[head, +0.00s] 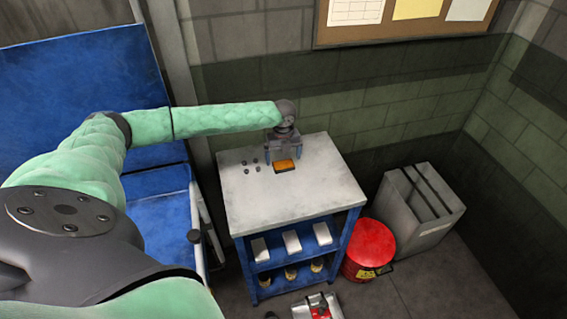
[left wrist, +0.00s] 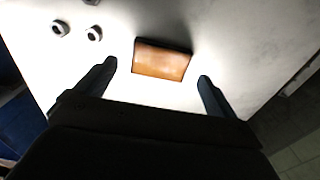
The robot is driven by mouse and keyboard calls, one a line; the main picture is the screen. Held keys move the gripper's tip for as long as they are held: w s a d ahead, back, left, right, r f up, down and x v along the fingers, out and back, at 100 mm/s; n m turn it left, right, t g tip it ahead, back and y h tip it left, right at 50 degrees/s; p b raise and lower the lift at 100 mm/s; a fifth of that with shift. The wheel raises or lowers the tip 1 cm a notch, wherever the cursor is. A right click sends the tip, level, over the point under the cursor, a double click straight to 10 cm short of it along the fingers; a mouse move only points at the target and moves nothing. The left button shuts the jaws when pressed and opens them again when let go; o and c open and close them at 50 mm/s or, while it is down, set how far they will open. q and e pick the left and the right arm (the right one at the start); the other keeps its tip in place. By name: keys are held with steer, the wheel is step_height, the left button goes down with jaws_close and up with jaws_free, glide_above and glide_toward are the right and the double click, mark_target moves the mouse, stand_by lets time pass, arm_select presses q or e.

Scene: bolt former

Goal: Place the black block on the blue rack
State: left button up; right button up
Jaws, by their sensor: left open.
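A small block with an orange-brown upper face and dark sides (head: 285,167) lies on the light grey top of a blue rack (head: 348,242). It is the only block-like thing on that top, and its largest visible face is not black. My left gripper (head: 284,160) points down over the block. In the left wrist view, the block (left wrist: 161,63) lies between and just beyond the open fingers (left wrist: 157,72), with a gap on each side. The fingers hold nothing. My right gripper is not in view.
Several small dark round parts (head: 252,165) lie left of the block. White boxes (head: 292,242) sit on the rack's shelf. A red can (head: 370,249) and a grey bin (head: 420,210) stand to the right. A large blue machine (head: 80,90) is at left. The top's front is clear.

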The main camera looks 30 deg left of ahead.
mark_target(283, 164)
arm_select(q)
step_height(283, 164, up, 9)
steer(key=b, duration=0.2)
steer(key=shift+b, duration=0.3)
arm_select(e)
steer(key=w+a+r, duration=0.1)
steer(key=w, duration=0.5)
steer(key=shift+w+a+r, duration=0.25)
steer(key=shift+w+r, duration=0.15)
